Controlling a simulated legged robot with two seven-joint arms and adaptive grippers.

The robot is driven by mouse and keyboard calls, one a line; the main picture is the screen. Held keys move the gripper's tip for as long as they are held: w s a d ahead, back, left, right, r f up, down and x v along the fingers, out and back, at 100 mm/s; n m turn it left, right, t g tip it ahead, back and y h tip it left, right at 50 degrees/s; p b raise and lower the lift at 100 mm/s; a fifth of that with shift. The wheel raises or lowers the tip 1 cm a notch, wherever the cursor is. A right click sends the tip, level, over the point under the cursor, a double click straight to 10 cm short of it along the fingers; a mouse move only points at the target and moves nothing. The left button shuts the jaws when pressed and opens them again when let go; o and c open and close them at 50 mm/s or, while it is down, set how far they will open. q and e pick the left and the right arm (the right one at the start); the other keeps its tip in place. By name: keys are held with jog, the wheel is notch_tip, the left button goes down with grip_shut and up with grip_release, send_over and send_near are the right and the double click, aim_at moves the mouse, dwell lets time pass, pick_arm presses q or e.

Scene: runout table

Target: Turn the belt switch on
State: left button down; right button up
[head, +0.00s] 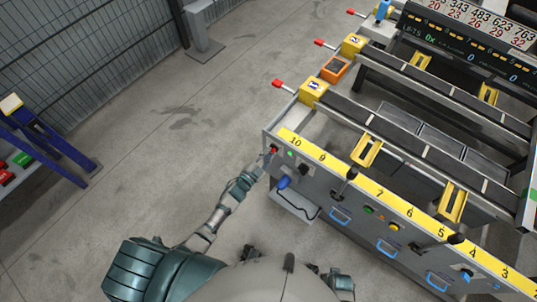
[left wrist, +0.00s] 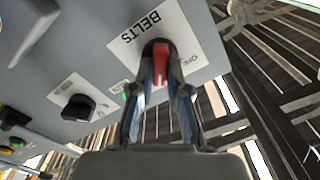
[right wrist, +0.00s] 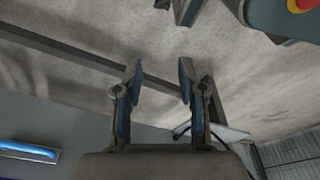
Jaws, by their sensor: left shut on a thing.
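The belt switch has a red handle (left wrist: 161,62) in a black round mount on a white label reading BELTS, seen turned over in the left wrist view. In the head view it is a small red spot (head: 274,150) at the left end of the table's front panel, by the number 10. My left gripper (left wrist: 160,82) is shut on the red handle, one finger on each side. In the head view the left gripper (head: 267,162) reaches the panel's end. My right gripper (right wrist: 160,72) is open and empty above bare floor in the right wrist view.
A black knob (left wrist: 78,107) sits beside the switch on the grey panel, and a green light (head: 290,154) is near it. Blue handles (head: 340,216) and black levers line the yellow-numbered front. A blue stand (head: 45,140) is at the left. Floor between is clear.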

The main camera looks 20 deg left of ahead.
pick_arm(q)
jog(key=shift+s+f+m, duration=0.2)
jog(key=shift+f+m, duration=0.2)
jog(key=shift+m, duration=0.4)
pick_arm(e)
jog(key=shift+w+r, duration=0.45)
jog(key=shift+w, duration=0.05)
pick_arm(q)
jog(key=c, duration=1.2)
grip_release()
jog(key=shift+o, duration=0.3)
jog(key=shift+w+r, duration=0.1)
jog(key=shift+r, duration=0.1)
jog(key=v, duration=1.2)
